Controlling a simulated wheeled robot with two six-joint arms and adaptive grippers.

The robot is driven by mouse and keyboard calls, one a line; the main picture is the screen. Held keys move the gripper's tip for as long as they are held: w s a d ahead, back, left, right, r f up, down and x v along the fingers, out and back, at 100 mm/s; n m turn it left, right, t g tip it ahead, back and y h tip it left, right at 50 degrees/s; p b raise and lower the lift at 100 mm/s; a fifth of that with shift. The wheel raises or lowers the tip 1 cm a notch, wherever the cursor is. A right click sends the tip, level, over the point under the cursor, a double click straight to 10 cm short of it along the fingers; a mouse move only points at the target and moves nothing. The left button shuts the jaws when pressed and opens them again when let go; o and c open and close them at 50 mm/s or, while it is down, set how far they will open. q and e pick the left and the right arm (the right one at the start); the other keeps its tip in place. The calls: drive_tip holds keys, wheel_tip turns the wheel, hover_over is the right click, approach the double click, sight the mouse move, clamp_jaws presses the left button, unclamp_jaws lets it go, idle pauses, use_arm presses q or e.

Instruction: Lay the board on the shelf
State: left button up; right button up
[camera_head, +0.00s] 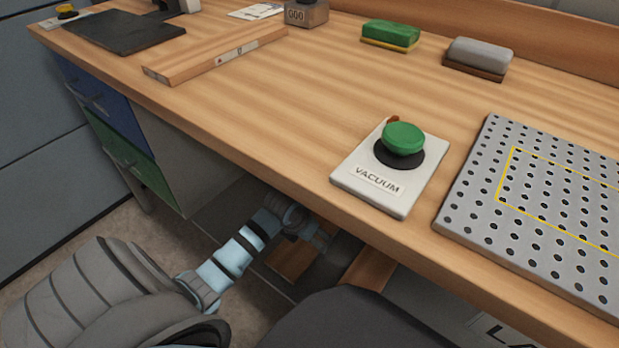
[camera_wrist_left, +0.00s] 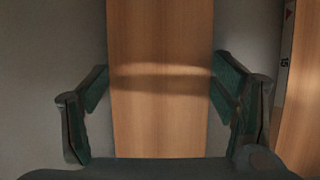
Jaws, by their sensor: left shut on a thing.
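My left gripper (camera_head: 312,238) reaches under the front edge of the workbench, partly hidden by it. In the left wrist view its two green-padded fingers (camera_wrist_left: 160,88) are shut on the long edges of a plain wooden board (camera_wrist_left: 160,125). A wooden piece, apparently this board (camera_head: 290,263), shows just below the gripper in the head view. A grey surface (camera_head: 222,212) lies low under the bench and may be the shelf; I cannot tell whether the board touches it. My right gripper is not in view.
A second wooden piece (camera_head: 367,268) is close to the right; its labelled side (camera_wrist_left: 287,45) shows in the left wrist view. The bench top (camera_head: 290,95) overhangs. On it are a vacuum button (camera_head: 403,140), a perforated plate (camera_head: 475,200) and a labelled wooden bar (camera_head: 215,57). Drawers (camera_head: 125,150) stand left.

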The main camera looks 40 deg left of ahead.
use_arm(q)
drive_tip(key=shift+f, duration=0.1)
drive_tip(key=o, duration=1)
drive_tip(key=shift+f, duration=0.1)
drive_tip(key=o, duration=0.4)
drive_tip(key=shift+o, duration=0.2)
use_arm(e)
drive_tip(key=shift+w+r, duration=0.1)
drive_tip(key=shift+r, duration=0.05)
use_arm(q)
drive_tip(key=p+v, duration=0.2)
drive_tip(key=v, duration=0.1)
drive_tip(key=shift+r, duration=0.45)
drive_tip(key=p+v, duration=0.4)
drive_tip(key=v, duration=0.4)
drive_tip(key=shift+s+r, duration=0.2)
drive_tip(key=shift+s, duration=0.05)
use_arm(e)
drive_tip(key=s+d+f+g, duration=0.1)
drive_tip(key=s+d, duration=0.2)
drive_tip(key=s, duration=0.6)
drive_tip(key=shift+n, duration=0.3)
